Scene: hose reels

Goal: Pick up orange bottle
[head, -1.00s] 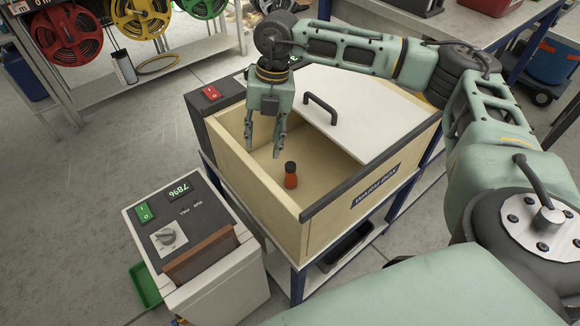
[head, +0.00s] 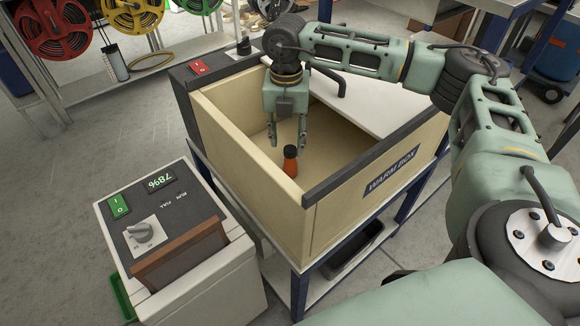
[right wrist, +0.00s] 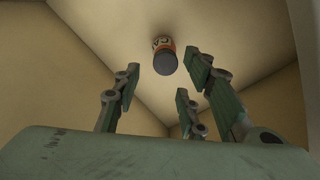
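The orange bottle (head: 290,163) with a black cap stands upright inside the open wooden warm box (head: 330,216). It also shows in the right wrist view (right wrist: 165,58), beyond the finger tips, apart from them. My right gripper (head: 287,140) is inside the box, its fingers pointing down, open and empty. In the head view its fingers reach near the bottle's cap; I cannot tell the exact gap in depth. In the right wrist view the spread fingers (right wrist: 180,85) have nothing between them. My left gripper is in neither view.
The box's white lid (head: 375,100) with a dark handle covers its back right part. The box walls (head: 240,165) surround the bottle. A control unit (head: 165,235) with a dial stands at the left. Hose reels (head: 62,32) hang at the back left.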

